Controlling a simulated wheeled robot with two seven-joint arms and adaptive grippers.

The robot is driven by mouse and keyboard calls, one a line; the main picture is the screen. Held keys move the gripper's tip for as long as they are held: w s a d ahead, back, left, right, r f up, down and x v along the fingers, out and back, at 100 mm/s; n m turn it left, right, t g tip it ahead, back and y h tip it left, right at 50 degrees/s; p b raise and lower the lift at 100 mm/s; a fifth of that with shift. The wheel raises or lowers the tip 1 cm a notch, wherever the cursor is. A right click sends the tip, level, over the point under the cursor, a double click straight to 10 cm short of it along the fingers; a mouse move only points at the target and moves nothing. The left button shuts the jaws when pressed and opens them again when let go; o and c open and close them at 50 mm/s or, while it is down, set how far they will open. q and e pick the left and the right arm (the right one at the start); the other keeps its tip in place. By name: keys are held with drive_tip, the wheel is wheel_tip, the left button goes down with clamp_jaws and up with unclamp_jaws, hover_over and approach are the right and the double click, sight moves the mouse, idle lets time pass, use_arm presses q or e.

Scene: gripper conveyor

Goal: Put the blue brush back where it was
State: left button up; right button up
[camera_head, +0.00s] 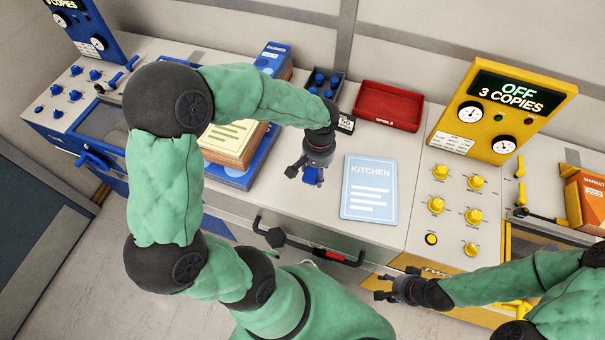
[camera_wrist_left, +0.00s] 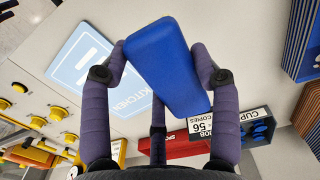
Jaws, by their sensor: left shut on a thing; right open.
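My left gripper (camera_head: 305,176) is shut on the blue brush and holds it over the bare counter, left of the Kitchen sheet. In the left wrist view the brush (camera_wrist_left: 170,62) is a plain blue block with rounded edges, tilted between the purple-grey fingers. In the head view only a small blue part of the brush (camera_head: 313,176) shows below the fingers. My right gripper (camera_head: 382,288) is open and empty in front of the counter's front edge, at the lower right.
A light blue Kitchen sheet (camera_head: 369,190) lies on the counter. Behind are a red tray (camera_head: 388,106) and a dark bin (camera_head: 335,80) with blue pieces. A paper stack on a blue tray (camera_head: 235,178) stands left. The yellow machine (camera_head: 470,190) stands right, a blue machine (camera_head: 62,95) far left.

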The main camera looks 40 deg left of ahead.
use_arm(q)
drive_tip(key=a+f, duration=0.2)
drive_tip(key=f, duration=0.1)
drive_tip(key=a+f, duration=0.3)
drive_tip(key=shift+b, duration=0.3)
drive_tip(key=f, duration=0.3)
drive_tip(key=shift+w+a+f, duration=0.1)
drive_tip(key=shift+a+f, duration=0.05)
drive_tip(key=shift+a, duration=0.05)
drive_tip(key=o, duration=0.7)
drive_tip(key=shift+f+b, duration=0.15)
drive_tip(key=shift+b, duration=0.2)
drive_tip(key=o, duration=0.4)
drive_tip(key=shift+r, duration=0.2)
